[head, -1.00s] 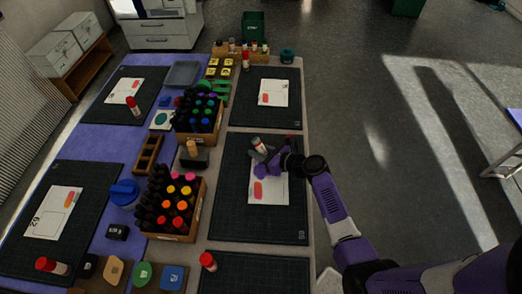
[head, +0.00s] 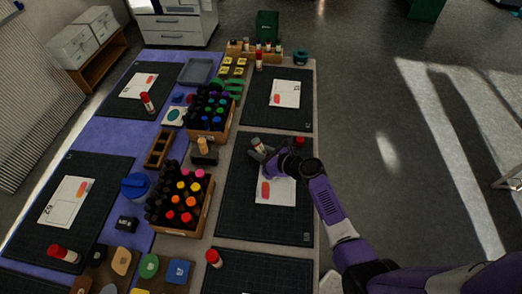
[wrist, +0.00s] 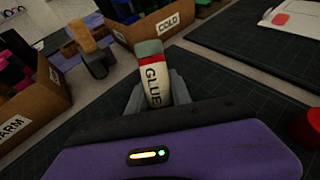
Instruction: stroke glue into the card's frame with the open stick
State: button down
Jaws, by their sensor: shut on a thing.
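My gripper (head: 263,153) is shut on a white glue stick (head: 258,145) with a red band. In the wrist view the glue stick (wrist: 153,84) stands between the fingers, its "GLUE" lettering facing me and a grey-green end uppermost. The white card (head: 279,193) lies on the dark mat (head: 240,215) below and nearer than the gripper. A pink-red mark shows at the card's left; my gripper hides its upper part. I cannot tell whether the stick touches anything. A red cap (wrist: 307,128) shows at the right edge of the wrist view.
Crates of dark bottles, one labelled "COLD" (wrist: 170,26), stand left of the mat. A red-topped stick (head: 213,258) stands near the mat's lower left corner. Other mats with cards lie at the back (head: 285,115) and far left.

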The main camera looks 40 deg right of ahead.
aim_at(257, 139)
jog(key=shift+w, duration=0.1)
notch_tip(257, 139, up, 5)
jog(key=p, duration=0.5)
jog(key=shift+f, duration=0.1)
jog(key=shift+r, duration=1.15)
